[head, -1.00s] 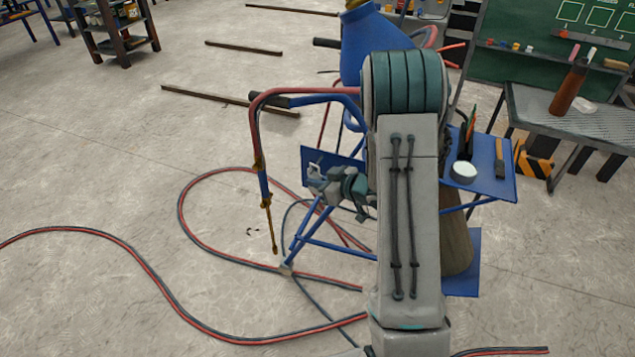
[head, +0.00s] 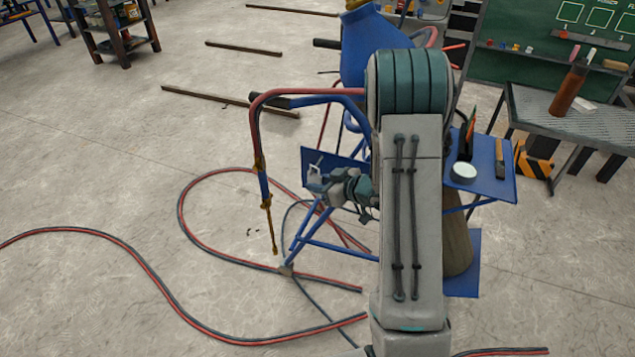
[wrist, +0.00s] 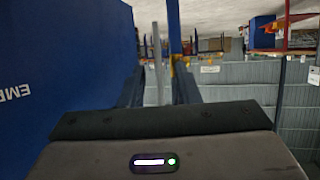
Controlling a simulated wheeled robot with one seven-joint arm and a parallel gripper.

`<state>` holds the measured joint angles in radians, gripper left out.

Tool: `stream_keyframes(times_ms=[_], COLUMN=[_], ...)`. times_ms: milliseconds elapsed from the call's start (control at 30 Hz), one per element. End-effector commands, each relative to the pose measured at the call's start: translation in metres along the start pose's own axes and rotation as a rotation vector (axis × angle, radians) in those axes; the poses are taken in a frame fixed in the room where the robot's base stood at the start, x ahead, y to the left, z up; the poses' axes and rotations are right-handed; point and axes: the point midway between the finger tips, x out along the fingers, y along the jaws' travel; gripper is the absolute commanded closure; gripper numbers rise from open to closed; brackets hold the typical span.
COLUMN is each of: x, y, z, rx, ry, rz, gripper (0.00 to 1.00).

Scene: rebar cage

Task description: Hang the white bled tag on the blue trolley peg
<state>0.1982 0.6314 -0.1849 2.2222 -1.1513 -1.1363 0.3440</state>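My gripper (head: 316,182) is in front of the blue trolley's plate (head: 335,161). A small white piece, which looks like the bleed tag (head: 315,166), is at its fingertips in the head view. In the wrist view my gripper (wrist: 158,88) has its two dark fingers either side of a pale upright strip, which seems to be the tag (wrist: 157,62) nearly edge-on. The blue plate (wrist: 70,50), with upside-down lettering, fills the left of the wrist view. A blue post (wrist: 174,28) stands just beyond the fingers. I cannot make out the peg.
A torch hangs on red and dark hose (head: 262,180) from the trolley's blue arm, left of my gripper. More hose (head: 130,262) loops over the floor. A blue shelf (head: 485,178) with a white roll is at right, and a metal bench (head: 545,105) beyond it.

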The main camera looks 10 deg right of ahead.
Motion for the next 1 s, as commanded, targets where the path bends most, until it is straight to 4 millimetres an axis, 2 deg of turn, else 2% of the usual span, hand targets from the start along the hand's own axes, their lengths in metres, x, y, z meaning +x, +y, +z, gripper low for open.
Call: stream_keyframes(times_ms=[300, 500, 700, 867, 1000], x=[-0.071, -0.109, -0.127, -0.129, -0.129], y=[0.001, 0.0, -0.001, -0.001, 0.004], z=[-0.002, -0.001, -0.001, 0.0, -0.01], rx=[0.0, 0.0, -0.001, -0.001, -0.021], ry=[0.0, 0.0, 0.001, 0.0, -0.024], rz=[0.006, 0.004, 0.001, 0.0, 0.039], gripper=[0.71, 0.71, 0.71, 0.71, 0.71])
